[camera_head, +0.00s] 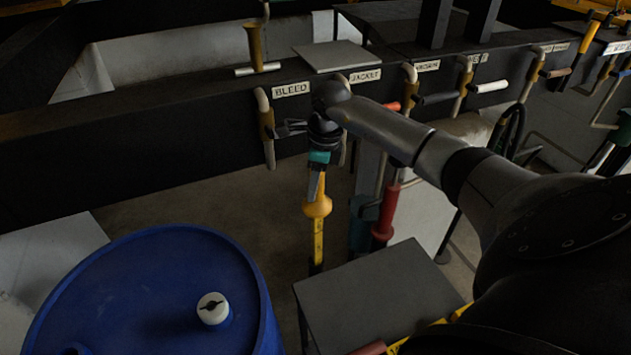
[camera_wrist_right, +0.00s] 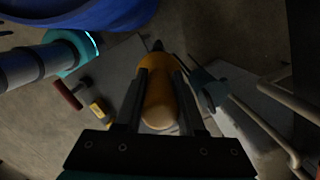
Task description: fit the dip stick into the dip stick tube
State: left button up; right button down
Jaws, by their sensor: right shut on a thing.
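My right gripper (camera_head: 316,182) points down in the middle of the head view, below the labelled beam. It is shut on a yellow thing with a rounded bulb (camera_head: 318,206) and a black-marked yellow length below it, which looks like the dip stick. In the right wrist view, its orange-yellow body (camera_wrist_right: 160,105) lies between the two fingers (camera_wrist_right: 161,78). My left gripper is not in view.
A blue drum (camera_head: 150,275) with a white cap (camera_head: 212,308) stands at lower left. A dark beam carries labelled pipes, BLEED (camera_head: 292,89) and JACKET (camera_head: 365,75), close to my gripper. A red-handled thing (camera_head: 385,212) and a grey flat top (camera_head: 375,295) are to the right.

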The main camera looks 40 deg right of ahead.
aim_at(314, 245)
jog(key=shift+f+b, duration=7.35)
jog(key=shift+f, duration=2.75)
jog(key=shift+f+b, duration=0.55)
jog(key=shift+f, duration=0.2)
jog(key=shift+f+b, duration=0.3)
jog(key=shift+f, duration=0.05)
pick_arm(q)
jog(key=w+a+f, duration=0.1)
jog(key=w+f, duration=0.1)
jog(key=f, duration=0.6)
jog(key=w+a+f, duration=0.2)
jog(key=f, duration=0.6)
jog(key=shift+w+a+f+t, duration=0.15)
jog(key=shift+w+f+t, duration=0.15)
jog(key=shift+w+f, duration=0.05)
pick_arm(e)
jog(key=shift+f, duration=0.25)
jog(key=c, duration=0.9)
grip_release()
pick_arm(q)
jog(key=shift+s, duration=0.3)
pick_arm(e)
jog(key=o, duration=0.5)
jog(key=shift+c, duration=0.2)
jog(key=shift+r, duration=0.1)
